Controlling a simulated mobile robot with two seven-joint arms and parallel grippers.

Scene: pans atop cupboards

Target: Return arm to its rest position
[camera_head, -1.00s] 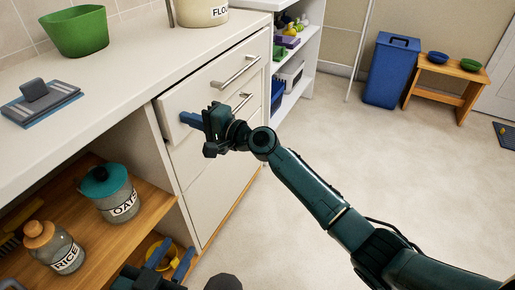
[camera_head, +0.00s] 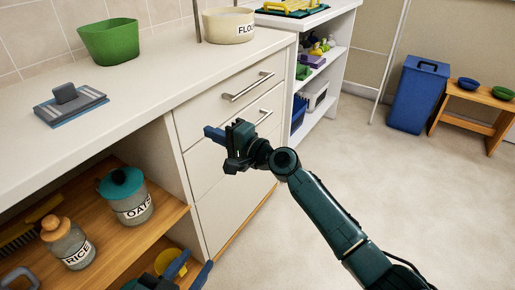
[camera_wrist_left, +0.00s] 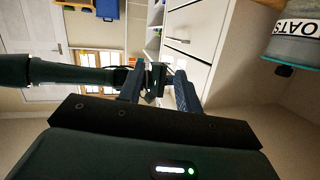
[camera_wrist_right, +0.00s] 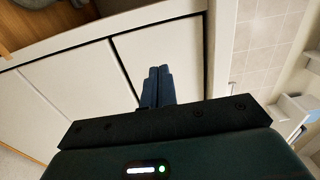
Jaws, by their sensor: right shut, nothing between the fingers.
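My right gripper (camera_head: 212,133) is dark green with blue fingers. In the head view it is held in front of the drawer fronts, with its arm coming in from the lower right. Its fingers are together and empty; the right wrist view shows them side by side (camera_wrist_right: 157,88) before the pale fronts. My left gripper (camera_head: 190,270) is low at the bottom edge of the head view, by the open shelf. In the left wrist view its two fingers (camera_wrist_left: 158,92) stand apart with nothing held between them.
White drawers (camera_head: 222,101) with metal handles look closed. The counter (camera_head: 150,75) holds a green bowl (camera_head: 109,42) and a flour canister (camera_head: 229,27). Oats (camera_head: 128,200) and rice (camera_head: 68,246) jars stand on the wooden shelf. A blue bin (camera_head: 418,95) stands farther off. The floor at right is clear.

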